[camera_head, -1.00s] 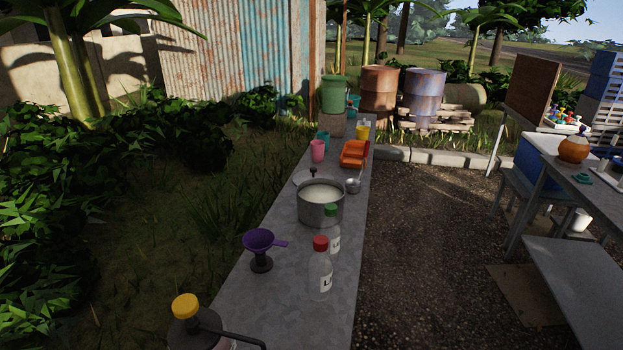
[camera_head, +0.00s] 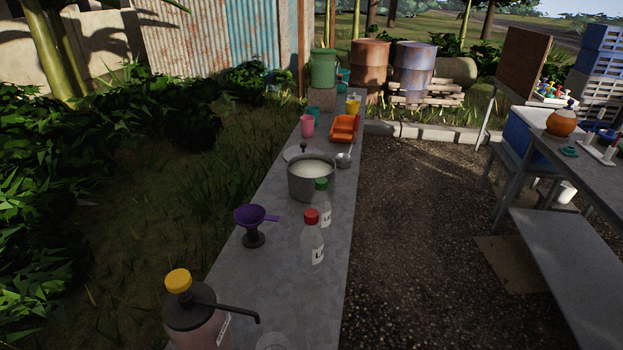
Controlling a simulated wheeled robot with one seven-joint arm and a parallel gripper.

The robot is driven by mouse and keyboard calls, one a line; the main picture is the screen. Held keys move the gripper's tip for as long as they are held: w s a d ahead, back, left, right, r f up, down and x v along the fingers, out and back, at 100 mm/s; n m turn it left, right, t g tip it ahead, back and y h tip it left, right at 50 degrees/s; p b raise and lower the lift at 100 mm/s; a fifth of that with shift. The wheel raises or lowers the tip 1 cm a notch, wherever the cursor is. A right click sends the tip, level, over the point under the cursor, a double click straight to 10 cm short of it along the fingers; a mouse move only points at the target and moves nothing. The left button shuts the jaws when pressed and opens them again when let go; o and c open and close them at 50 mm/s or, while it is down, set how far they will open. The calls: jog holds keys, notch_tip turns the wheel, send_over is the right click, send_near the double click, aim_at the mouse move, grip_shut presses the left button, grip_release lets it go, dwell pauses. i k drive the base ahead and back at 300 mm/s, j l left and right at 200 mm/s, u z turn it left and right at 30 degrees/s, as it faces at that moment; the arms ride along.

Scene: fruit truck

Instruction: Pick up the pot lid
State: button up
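The pot (camera_head: 312,183) is grey metal, open on top, with pale liquid inside, and stands on the long grey counter. The pot lid (camera_head: 294,153) appears as a pale disc with a dark knob just behind the pot, at its upper left. The pot hides much of the lid, so I cannot tell exactly how it rests. My gripper is not in view.
A ladle (camera_head: 343,159), pink cup (camera_head: 307,126) and orange tray (camera_head: 344,127) stand near the pot. Gravel (camera_head: 410,235) at right is open.

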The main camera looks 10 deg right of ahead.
aim_at(290, 153)
jog(key=i+l, duration=0.3)
jog(key=i+l+u, duration=0.3)
jog(key=i+l, duration=1.05)
jog(key=i, duration=0.1)
